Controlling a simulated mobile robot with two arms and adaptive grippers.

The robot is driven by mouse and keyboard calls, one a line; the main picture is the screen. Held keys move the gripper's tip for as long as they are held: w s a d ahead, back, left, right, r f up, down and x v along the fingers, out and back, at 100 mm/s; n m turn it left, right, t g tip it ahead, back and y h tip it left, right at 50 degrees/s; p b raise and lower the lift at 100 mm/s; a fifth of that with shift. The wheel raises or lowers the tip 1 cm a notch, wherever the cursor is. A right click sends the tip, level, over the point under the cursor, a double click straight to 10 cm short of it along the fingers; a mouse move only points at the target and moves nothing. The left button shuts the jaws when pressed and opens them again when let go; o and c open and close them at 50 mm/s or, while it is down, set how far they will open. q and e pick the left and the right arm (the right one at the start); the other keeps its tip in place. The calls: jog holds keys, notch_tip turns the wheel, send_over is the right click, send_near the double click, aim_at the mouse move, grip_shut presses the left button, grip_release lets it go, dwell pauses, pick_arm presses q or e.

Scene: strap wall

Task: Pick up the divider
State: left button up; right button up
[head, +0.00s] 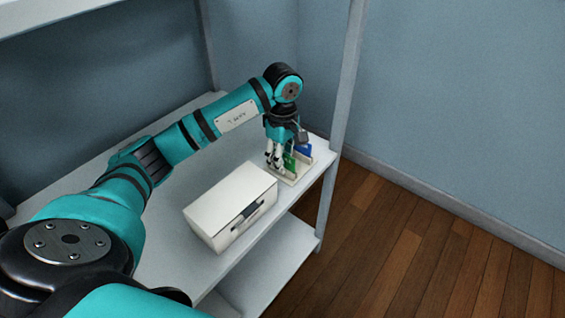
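A small cream rack (302,168) stands at the right end of the shelf board. A green upright piece (290,160) and a blue upright piece (303,150) show in it. I cannot tell which of these is the divider. My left gripper (274,160) points down at the rack's left side, right beside the green piece. Its fingers partly hide the rack and the green piece. They are too small to tell whether they are apart or closed on something. My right gripper is not in view.
A white box (231,204) with a dark handle on its front sits on the shelf board (172,225), nearer than the rack. A grey shelf post (340,115) rises just right of the rack. A lower shelf (270,262) lies below, and wooden floor is at the right.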

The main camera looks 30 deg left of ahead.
pick_arm(q)
grip_shut()
jog(key=shift+r, duration=0.1)
